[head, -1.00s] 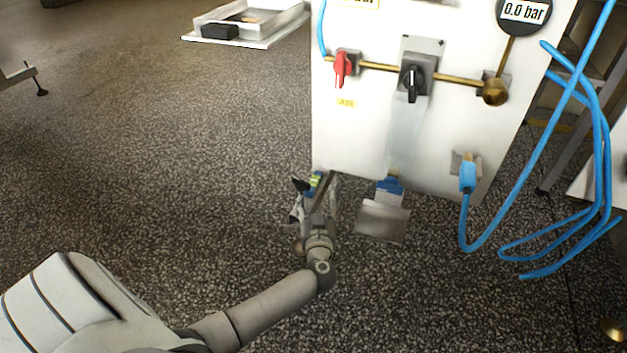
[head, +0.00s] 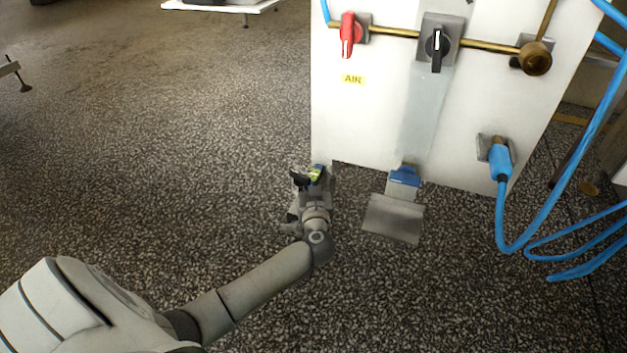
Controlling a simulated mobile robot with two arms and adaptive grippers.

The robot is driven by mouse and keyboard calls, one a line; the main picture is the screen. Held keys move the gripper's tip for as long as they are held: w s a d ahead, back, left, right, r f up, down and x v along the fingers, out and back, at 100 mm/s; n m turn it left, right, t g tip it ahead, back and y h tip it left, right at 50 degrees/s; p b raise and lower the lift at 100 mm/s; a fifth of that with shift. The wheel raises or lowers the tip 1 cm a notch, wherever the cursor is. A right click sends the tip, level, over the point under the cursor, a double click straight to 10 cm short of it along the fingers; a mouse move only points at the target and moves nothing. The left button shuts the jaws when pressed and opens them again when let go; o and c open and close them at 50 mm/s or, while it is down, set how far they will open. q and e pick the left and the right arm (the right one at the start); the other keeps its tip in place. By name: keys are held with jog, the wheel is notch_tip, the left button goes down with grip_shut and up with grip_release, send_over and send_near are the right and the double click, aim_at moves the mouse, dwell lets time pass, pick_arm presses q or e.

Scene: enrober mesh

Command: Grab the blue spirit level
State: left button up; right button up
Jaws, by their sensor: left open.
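The blue spirit level (head: 318,169) shows as a small blue piece with a yellow-green part, close to the lower left corner of the white panel. My left gripper (head: 313,181) is open right at it, with the level appearing between or just beyond the fingertips. The fingers and wrist hide most of the level, and I cannot tell whether they touch it. My right gripper is out of view.
The white panel (head: 365,125) carries a red-handled valve (head: 347,35), a black-handled switch (head: 437,48) and a brass pipe. A metal plate with a blue part (head: 404,176) hangs below it. Blue hoses (head: 548,225) loop at the right.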

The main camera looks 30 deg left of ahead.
pick_arm(q)
grip_shut()
dwell(0.4)
jog(key=shift+r+p, duration=0.15)
jog(key=shift+p, duration=1)
